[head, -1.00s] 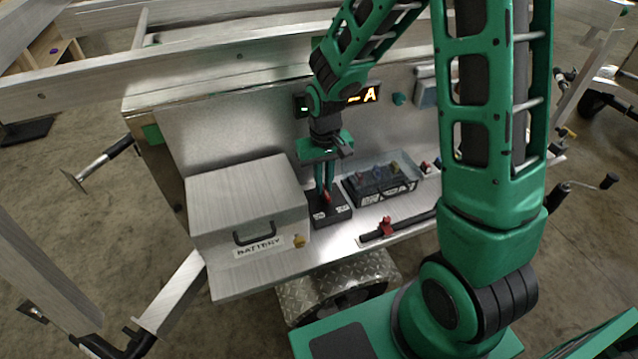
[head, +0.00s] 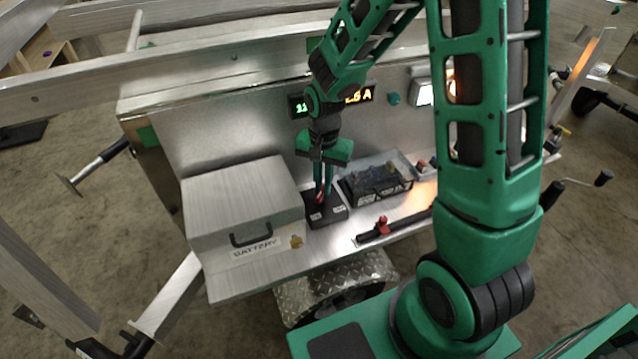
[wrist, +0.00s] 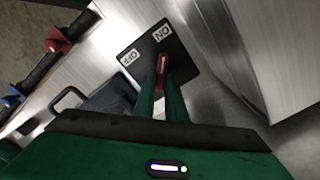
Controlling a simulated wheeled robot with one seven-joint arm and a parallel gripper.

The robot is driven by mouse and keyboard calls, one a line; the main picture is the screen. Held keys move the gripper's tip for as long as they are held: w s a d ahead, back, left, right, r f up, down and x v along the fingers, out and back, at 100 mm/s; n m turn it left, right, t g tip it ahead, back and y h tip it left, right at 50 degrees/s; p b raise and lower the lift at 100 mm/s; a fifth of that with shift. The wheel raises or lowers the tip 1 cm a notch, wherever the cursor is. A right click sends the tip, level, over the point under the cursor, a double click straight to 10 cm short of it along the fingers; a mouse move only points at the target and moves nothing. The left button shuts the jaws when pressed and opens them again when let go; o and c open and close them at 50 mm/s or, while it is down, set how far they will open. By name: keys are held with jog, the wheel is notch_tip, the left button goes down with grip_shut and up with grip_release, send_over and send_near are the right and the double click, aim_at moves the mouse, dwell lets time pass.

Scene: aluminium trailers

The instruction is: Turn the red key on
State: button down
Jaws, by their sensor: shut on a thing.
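The red key (wrist: 163,62) stands in a black switch box with white ON and OFF labels (wrist: 150,47). In the wrist view the key points towards the ON side or between the labels; its exact angle is hard to tell. My gripper (wrist: 165,80) is shut on the red key, its green fingers on either side. In the head view my gripper (head: 320,190) reaches down to the black switch box (head: 326,212), and the key is mostly hidden between the fingers. The display (head: 358,95) behind my wrist is lit with green and orange characters.
A metal battery box (head: 243,205) stands left of the switch. A black battery (head: 375,183) with a clear cover is to its right. A black bar with a red clamp (head: 382,224) lies at the shelf's front. A lamp (head: 424,94) glows at the right.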

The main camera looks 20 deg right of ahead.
dwell(0.3)
jog(key=c, duration=1.8)
grip_release()
jog(key=shift+r, duration=0.1)
notch_tip(320, 180, up, 11)
jog(key=shift+f, duration=0.2)
